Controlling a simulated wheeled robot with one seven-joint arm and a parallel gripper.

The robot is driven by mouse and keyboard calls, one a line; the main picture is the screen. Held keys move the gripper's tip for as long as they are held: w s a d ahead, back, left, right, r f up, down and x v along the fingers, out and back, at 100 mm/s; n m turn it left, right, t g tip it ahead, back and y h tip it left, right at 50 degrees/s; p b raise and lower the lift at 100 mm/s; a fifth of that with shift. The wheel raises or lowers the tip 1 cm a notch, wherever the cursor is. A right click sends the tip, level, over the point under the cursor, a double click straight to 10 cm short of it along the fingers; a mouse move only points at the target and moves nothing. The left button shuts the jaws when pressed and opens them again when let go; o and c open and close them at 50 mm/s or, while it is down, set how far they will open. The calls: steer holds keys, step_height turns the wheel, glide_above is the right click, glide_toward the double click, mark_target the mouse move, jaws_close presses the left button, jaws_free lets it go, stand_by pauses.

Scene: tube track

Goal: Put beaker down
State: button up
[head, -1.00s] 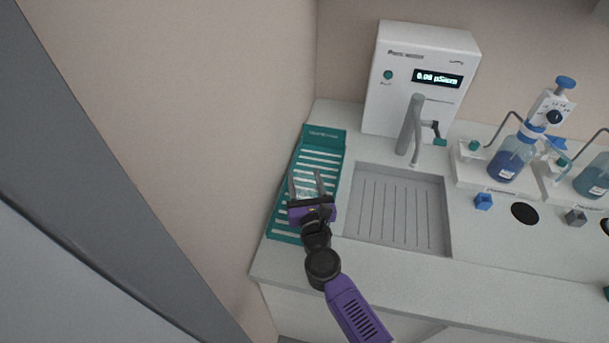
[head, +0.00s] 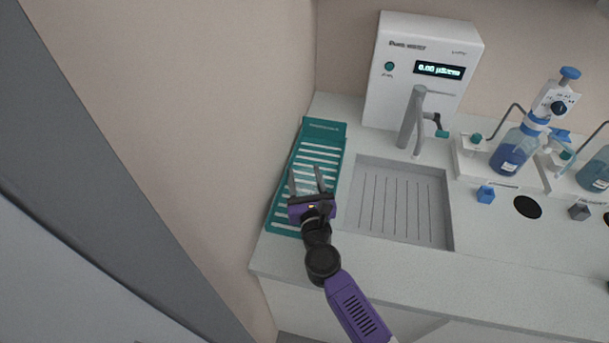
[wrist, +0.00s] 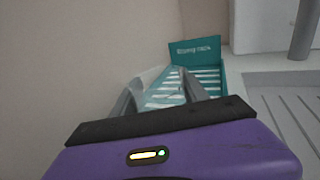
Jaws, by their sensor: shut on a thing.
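My gripper (head: 305,175) is over the lower half of the teal drying rack (head: 325,128), left of the sink. Its two grey fingers are spread apart around a clear, see-through beaker (wrist: 150,80), whose faint pale outline shows between them in the wrist view. In the head view the beaker is hard to make out against the white slats. I cannot tell whether its base touches the rack. The rack's labelled back end also shows in the wrist view (wrist: 196,50).
The sink basin (head: 400,205) lies right of the rack, with a grey tap (head: 412,115) behind it. A white water unit (head: 424,75) stands at the back. A bottle with a dispenser (head: 512,150) is further right. A wall runs close along the rack's left side.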

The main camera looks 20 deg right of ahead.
steer(key=shift+f, duration=0.35)
steer(key=o, duration=1.6)
steer(key=shift+c, duration=0.2)
steer(key=shift+s, duration=0.15)
